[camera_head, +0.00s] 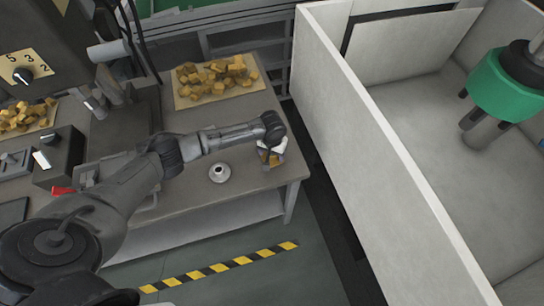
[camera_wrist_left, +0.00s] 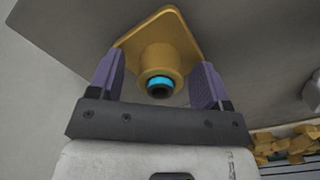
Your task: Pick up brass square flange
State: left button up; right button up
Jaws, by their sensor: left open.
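The brass square flange (camera_wrist_left: 160,38) shows large in the left wrist view, its square plate behind a round hub with a teal ring inside. In the head view the brass flange (camera_head: 274,160) shows in part at the right edge of the workbench, mostly covered by my gripper. My left gripper (camera_wrist_left: 157,80) is open, with its purple fingers on either side of the hub and a small gap visible at each side. In the head view my left gripper (camera_head: 270,150) is over the flange. My right gripper is not in view.
A silver round flange (camera_head: 219,172) lies on the workbench (camera_head: 200,202) left of my gripper. Trays of brass pieces (camera_head: 215,80) sit behind and at far left. A white-walled tank (camera_head: 385,140) stands right, with a green-collared device (camera_head: 500,85) above it.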

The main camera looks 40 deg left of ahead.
pick_arm(q)
jog(key=shift+c, duration=0.2)
grip_shut()
dwell(0.6)
